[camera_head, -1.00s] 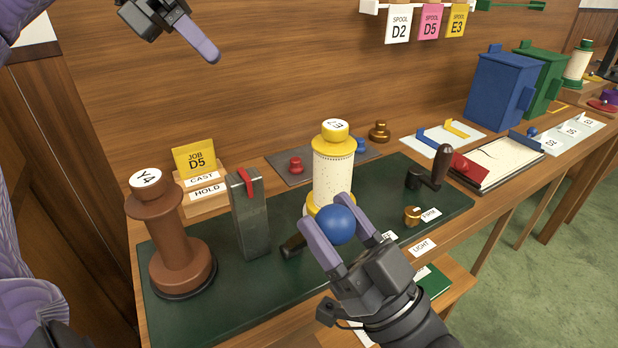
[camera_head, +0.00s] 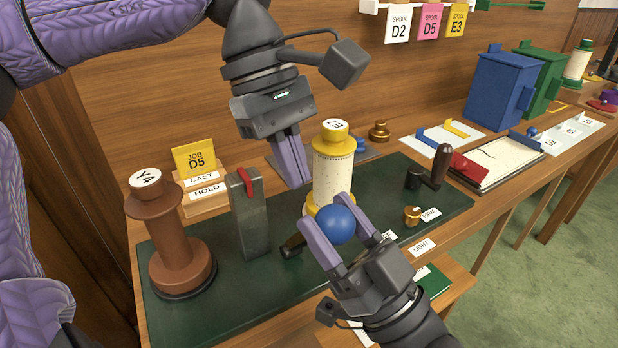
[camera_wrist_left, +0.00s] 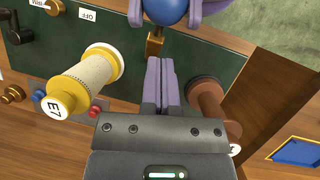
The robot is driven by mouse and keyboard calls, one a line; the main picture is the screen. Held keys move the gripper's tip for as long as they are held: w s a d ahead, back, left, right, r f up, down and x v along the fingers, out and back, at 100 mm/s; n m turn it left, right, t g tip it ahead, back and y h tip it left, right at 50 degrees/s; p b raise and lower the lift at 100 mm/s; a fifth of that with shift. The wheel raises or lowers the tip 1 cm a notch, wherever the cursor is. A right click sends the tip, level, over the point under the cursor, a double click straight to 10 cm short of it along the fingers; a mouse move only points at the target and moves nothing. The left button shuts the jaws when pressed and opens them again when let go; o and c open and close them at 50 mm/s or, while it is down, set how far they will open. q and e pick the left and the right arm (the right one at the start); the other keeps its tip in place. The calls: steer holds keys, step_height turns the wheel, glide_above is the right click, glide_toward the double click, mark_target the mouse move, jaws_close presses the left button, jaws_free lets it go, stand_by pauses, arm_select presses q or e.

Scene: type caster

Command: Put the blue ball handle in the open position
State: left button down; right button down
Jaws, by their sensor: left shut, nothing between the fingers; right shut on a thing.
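The blue ball handle (camera_head: 336,225) is between the purple fingers of my right gripper (camera_head: 325,211), which is shut on it, in front of the yellow and white spool. It also shows at the top of the left wrist view (camera_wrist_left: 166,9), with a brass-coloured stem (camera_wrist_left: 155,46) below it. My left gripper (camera_head: 296,183) is shut and empty, fingers together, hanging just left of the spool in the head view. Its fingers (camera_wrist_left: 160,85) also show in the left wrist view, pointing toward the ball but apart from it. The handle's mounting is partly hidden by my right gripper.
On the green board (camera_head: 225,290) stand a yellow and white spool (camera_head: 333,170), a brown spool marked Y4 (camera_head: 178,245), a grey block with a red tab (camera_head: 252,225) and a dark crank (camera_head: 430,175). Labels read FIRM and LIGHT. Blue (camera_head: 500,90) and green boxes stand back right.

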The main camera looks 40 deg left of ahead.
arm_select(q)
steer(key=shift+s+d+f, duration=0.1)
steer(key=shift+d+f, duration=0.15)
steer(key=shift+d, duration=0.35)
steer(key=shift+s+d+f, duration=0.1)
steer(key=shift+d+f, duration=0.15)
steer(key=shift+d, duration=0.3)
steer(key=shift+s+d+f+y, duration=0.2)
steer(key=shift+s+d, duration=0.05)
steer(key=shift+d, duration=0.2)
steer(key=shift+s+d+f+y, duration=0.2)
steer(key=shift+d, duration=0.2)
arm_select(e)
steer(key=shift+s, duration=0.1)
steer(key=shift+c, duration=1.6)
jaws_free()
arm_select(q)
steer(key=shift+w, duration=0.2)
arm_select(e)
steer(key=shift+o, duration=1.3)
